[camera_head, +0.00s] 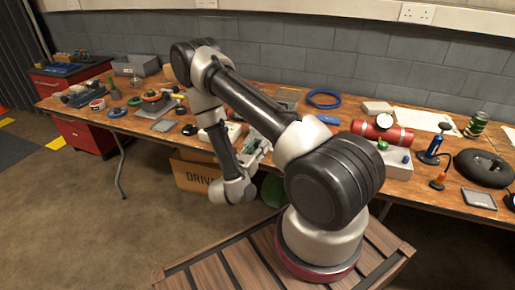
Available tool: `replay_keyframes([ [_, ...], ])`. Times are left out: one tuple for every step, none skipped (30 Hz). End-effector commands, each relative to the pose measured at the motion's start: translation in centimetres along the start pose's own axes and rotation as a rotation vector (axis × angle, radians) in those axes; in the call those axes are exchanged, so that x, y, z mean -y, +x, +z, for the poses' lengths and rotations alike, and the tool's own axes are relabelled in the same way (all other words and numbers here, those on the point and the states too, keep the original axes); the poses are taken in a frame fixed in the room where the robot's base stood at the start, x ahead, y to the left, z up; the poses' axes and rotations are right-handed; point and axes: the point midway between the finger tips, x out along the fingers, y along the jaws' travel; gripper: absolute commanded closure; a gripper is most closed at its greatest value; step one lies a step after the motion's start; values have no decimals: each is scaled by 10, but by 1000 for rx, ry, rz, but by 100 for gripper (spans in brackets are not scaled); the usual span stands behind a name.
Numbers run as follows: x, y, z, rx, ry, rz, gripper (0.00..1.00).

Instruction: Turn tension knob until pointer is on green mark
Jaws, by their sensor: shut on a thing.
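My gripper (256,150) is at the front edge of the workbench, near the middle of the picture, partly hidden behind my own arm. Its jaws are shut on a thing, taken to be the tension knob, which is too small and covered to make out. A pale unit (234,131) stands on the bench just behind and left of my gripper, partly covered by my arm. I cannot make out the pointer or the green mark, so I cannot tell where the pointer stands.
The wooden workbench (305,101) is crowded. A blue cable coil (324,91), a red cylinder (364,128) and a pale box with a green knob (396,157) lie to the right. A cardboard box (196,176) is under the bench. The floor at left is clear.

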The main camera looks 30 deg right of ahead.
Motion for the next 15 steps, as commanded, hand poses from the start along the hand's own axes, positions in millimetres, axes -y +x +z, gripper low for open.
replay_keyframes([
  [1,0,-1,-2,-2,0,60],
  [1,0,-1,-2,-2,0,55],
  [0,0,-1,-1,-2,0,48],
  [0,0,0,-1,-1,0,44],
  [0,0,0,-1,-1,0,44],
  [0,0,0,-1,-1,0,44],
  [0,0,0,-1,-1,0,44],
  [0,0,0,-1,-1,0,44],
  [0,0,0,-1,0,0,44],
  [0,0,0,-1,0,0,44],
  [0,0,0,-1,0,0,44],
  [0,0,0,0,0,0,44],
  [0,-1,0,0,0,0,44],
  [0,-1,0,0,0,1,44],
  [0,-3,0,0,-1,1,44],
])
